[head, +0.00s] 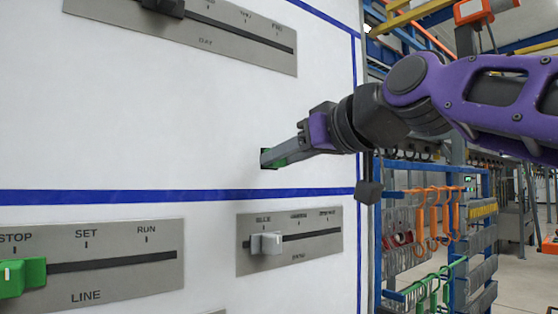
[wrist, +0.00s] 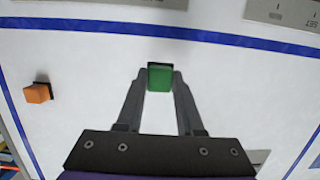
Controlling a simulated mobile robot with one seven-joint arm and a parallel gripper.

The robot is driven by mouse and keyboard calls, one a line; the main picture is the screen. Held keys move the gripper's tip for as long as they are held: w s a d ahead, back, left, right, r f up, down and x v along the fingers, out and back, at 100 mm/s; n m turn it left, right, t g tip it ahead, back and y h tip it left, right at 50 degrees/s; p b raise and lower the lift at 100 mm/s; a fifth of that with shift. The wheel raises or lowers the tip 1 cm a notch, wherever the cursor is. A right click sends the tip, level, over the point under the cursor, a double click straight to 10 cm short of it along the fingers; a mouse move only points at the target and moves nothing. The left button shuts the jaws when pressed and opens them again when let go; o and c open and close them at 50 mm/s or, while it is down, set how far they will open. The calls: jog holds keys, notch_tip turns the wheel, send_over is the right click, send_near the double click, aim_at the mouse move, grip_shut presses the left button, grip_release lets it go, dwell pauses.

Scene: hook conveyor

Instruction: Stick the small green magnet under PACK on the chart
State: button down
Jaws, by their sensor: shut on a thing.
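The small green magnet (head: 266,159) is between the fingertips of my gripper (head: 283,156), in front of the white chart (head: 120,130). The wrist view shows the green magnet (wrist: 160,78) pinched between both fingers of my gripper (wrist: 160,88), with a dark edge behind it. It is at or very close to the board face; I cannot tell whether it touches. It sits in a white area above the horizontal blue line (head: 170,196). The word PACK is not readable in either view.
An orange magnet (wrist: 38,93) sits on the board, left in the wrist view. Grey slider panels are on the board, including one with a grey knob (head: 266,243) and one with a green knob (head: 22,277). Racks with orange hooks (head: 435,215) stand beyond the board's right edge.

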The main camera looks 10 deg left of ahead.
jog(key=shift+f+b+v, duration=0.2)
jog(key=shift+b+v, duration=0.15)
jog(key=shift+v, duration=0.75)
jog(key=shift+s, duration=0.1)
